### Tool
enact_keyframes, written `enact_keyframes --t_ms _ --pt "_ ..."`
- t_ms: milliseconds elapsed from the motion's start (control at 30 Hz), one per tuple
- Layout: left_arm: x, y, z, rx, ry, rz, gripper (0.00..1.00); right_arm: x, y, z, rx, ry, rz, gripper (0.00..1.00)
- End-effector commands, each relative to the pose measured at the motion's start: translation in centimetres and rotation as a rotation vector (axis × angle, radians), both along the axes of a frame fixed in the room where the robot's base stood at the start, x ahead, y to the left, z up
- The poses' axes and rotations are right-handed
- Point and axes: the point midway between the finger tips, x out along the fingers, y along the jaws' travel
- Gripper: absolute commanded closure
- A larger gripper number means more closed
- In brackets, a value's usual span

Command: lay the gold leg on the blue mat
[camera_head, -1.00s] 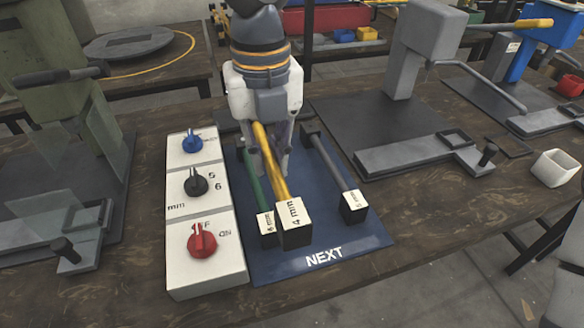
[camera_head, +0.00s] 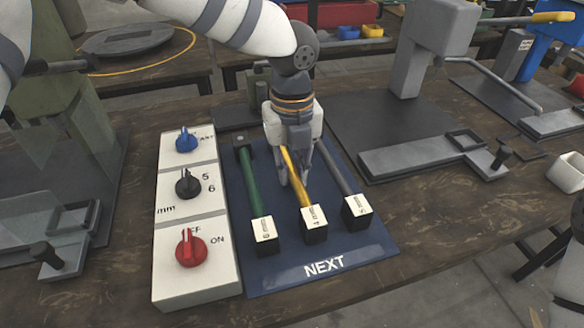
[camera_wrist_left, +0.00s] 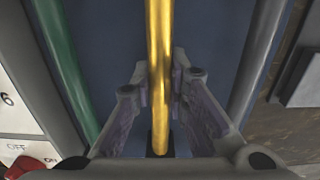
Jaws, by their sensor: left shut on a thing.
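The gold leg (camera_head: 299,180) has a square end block marked 4 mm and lies along the middle of the blue mat (camera_head: 322,262), between a green leg (camera_head: 251,184) marked 6 mm and a grey leg (camera_head: 338,174) marked 5 mm. My left gripper (camera_head: 293,180) is shut on the gold leg from above. In the left wrist view the gold leg (camera_wrist_left: 159,60) runs between both fingers. The leg looks down at mat level, but I cannot tell whether it touches the mat all along. My right gripper is not in view.
A white control box (camera_head: 187,215) with blue, black and red knobs stands left of the mat. A white bin (camera_head: 567,173) sits at the right edge.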

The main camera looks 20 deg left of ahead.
Motion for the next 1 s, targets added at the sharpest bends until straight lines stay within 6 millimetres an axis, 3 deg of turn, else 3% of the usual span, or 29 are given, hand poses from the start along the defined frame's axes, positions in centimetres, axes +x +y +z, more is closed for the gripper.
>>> enact_keyframes --t_ms 33,100,467,800,1000 --pt "0.0 0.0 -0.1 0.0 0.001 0.0 0.81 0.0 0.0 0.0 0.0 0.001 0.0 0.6" --pt "0.0 0.0 -0.1 0.0 0.001 0.0 0.66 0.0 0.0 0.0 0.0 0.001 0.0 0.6" --pt "0.1 0.0 0.7 -0.001 -0.002 0.001 0.66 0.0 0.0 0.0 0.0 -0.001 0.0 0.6" --pt "0.1 0.0 9.3 -0.001 -0.004 0.0 0.66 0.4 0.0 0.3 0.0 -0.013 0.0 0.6" --pt "0.0 0.0 11.9 -0.001 0.001 0.0 0.66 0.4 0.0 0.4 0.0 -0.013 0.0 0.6"
